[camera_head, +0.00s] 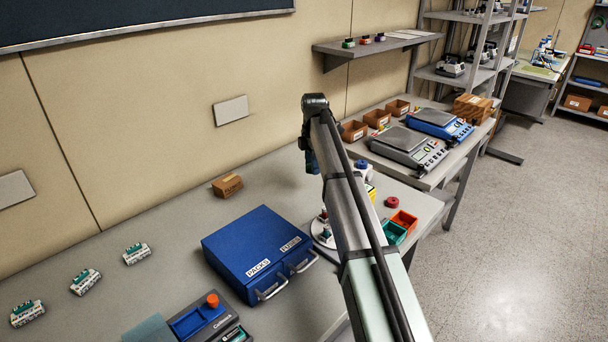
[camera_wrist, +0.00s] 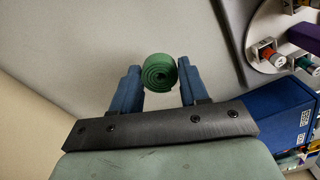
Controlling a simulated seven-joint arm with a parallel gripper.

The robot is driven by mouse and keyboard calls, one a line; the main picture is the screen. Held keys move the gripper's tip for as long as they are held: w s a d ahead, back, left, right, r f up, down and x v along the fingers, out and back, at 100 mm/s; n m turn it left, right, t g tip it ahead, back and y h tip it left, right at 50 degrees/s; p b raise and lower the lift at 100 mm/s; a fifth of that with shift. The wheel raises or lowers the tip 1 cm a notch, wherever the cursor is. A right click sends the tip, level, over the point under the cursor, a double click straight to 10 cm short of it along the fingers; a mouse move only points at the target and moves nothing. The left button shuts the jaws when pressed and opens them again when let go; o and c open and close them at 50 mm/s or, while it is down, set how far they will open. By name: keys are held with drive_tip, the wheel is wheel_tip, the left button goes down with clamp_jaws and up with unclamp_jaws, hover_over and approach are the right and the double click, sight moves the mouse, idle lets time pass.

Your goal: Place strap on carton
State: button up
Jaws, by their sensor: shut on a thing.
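A green rolled-up strap (camera_wrist: 159,73) is held between the two blue fingers of my gripper (camera_wrist: 160,82) in the wrist view. The roll's spiral end faces the camera, and plain grey surface shows behind it. In the head view my gripper (camera_head: 312,162) hangs over the back of the bench, partly hidden by my arm; the strap cannot be made out there. A small brown carton (camera_head: 227,185) stands on the bench near the wall, to the left of my gripper and apart from it. The carton does not show in the wrist view.
A blue drawer cabinet (camera_head: 254,246) stands in front of the carton. A round white turntable (camera_wrist: 262,50) with small items lies at the right of the wrist view. Green (camera_head: 393,233) and orange bins (camera_head: 405,220) stand right of my arm. Bench around the carton is clear.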

drive_tip(key=s+a+r+n, duration=0.1)
drive_tip(key=a+r+n, duration=0.1)
drive_tip(key=a, duration=0.9)
drive_tip(key=s+a+r+n, duration=0.1)
drive_tip(key=a+r, duration=0.1)
drive_tip(key=a, duration=0.9)
drive_tip(key=m, duration=0.3)
approach(227, 179)
drive_tip(key=shift+f, duration=3.2)
drive_tip(key=shift+f, duration=0.1)
drive_tip(key=o, duration=1)
wheel_tip(227, 179, up, 12)
drive_tip(key=shift+r, duration=0.1)
